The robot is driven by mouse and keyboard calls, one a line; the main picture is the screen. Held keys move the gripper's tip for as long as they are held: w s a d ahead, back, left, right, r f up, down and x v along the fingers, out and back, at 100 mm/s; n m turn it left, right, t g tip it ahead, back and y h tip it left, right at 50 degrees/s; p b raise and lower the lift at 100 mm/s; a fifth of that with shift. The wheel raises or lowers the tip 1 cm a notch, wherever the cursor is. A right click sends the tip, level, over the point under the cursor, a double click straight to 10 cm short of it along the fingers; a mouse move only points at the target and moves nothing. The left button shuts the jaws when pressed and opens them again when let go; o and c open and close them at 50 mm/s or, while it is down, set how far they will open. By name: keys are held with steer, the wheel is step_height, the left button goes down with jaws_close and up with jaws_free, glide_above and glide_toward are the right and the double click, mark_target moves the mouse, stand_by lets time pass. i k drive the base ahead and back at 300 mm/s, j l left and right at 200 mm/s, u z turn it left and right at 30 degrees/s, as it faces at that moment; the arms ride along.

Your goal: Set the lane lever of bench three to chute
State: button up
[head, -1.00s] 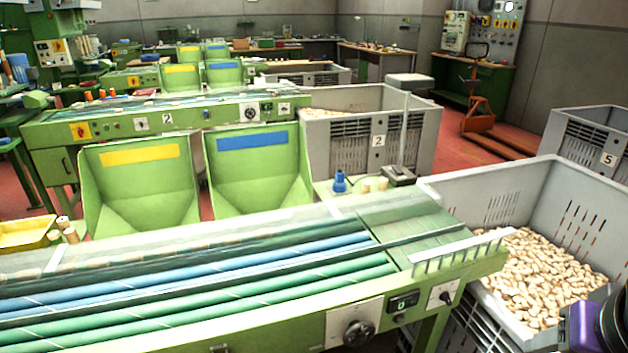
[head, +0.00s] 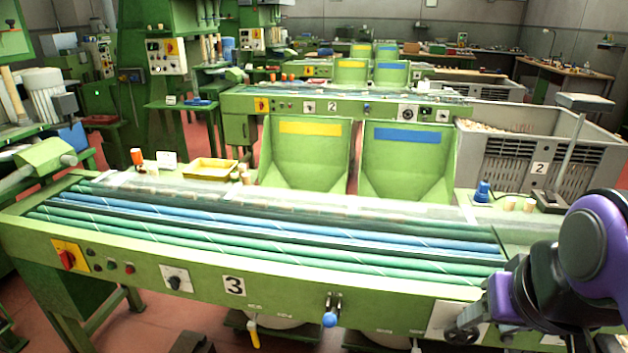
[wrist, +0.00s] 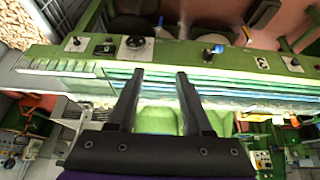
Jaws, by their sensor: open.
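Bench three is a green sorting bench (head: 150,240) with green and blue rollers and a plate marked 3 (head: 233,285) on its front. A lever with a blue knob (head: 330,318) sticks out of the front face, right of the plate. The labels near it are too small to read. The blue-knobbed lever also shows in the wrist view (wrist: 212,50), beyond and right of my fingers. My gripper (wrist: 160,74) is open and empty, apart from the lever. In the head view my purple arm covers the bench's right end, and its fingers cannot be made out.
A red switch (head: 68,258) and a dark knob (head: 175,281) sit on the front's left part. A yellow handle (head: 253,335) hangs below. Two green chutes stand behind, one yellow-banded (head: 308,150), one blue-banded (head: 405,155). A grey crate (head: 515,160) stands back right.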

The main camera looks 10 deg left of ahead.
mark_target(330, 320)
steer(key=u, duration=1.25)
steer(key=z, duration=1.7)
steer(key=j+z, duration=0.1)
steer(key=z, duration=0.35)
steer(key=j+z, duration=0.15)
steer(key=z, duration=0.3)
steer(key=j+z, duration=0.15)
steer(key=k+j+u, duration=0.1)
steer(key=u, duration=1.9)
steer(key=i+j, duration=0.15)
steer(key=j+u, duration=0.05)
steer(key=j, duration=0.05)
